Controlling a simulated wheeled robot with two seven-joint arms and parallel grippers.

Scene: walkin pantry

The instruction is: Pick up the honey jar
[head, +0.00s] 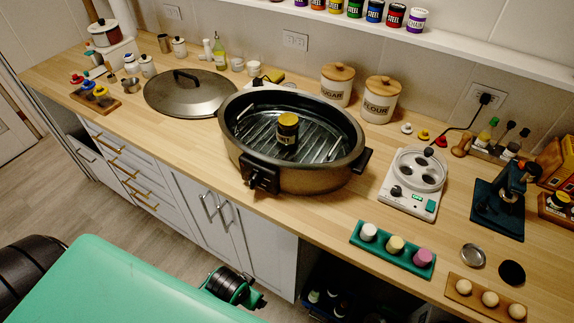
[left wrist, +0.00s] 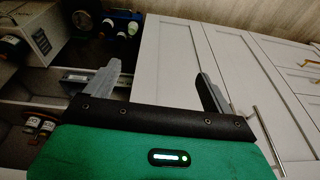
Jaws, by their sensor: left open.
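A small dark jar with a yellow-gold lid (head: 287,129), which looks like the honey jar, stands upright inside a large oval roasting pan (head: 240,152) on the wooden counter. Its label is too small to read. In the left wrist view my left gripper (left wrist: 157,70) is open and empty, with its two fingers apart in front of the light cabinet doors. It is below the counter top and away from the jar. My right gripper is not in view.
The pan's walls surround the jar. A metal lid (head: 190,92) lies left of the pan, canisters (head: 380,100) stand behind it, and an egg cooker (head: 412,182) stands to the right. A green tray (head: 392,250) lies near the front edge. Cabinet handles (head: 222,208) stick out below.

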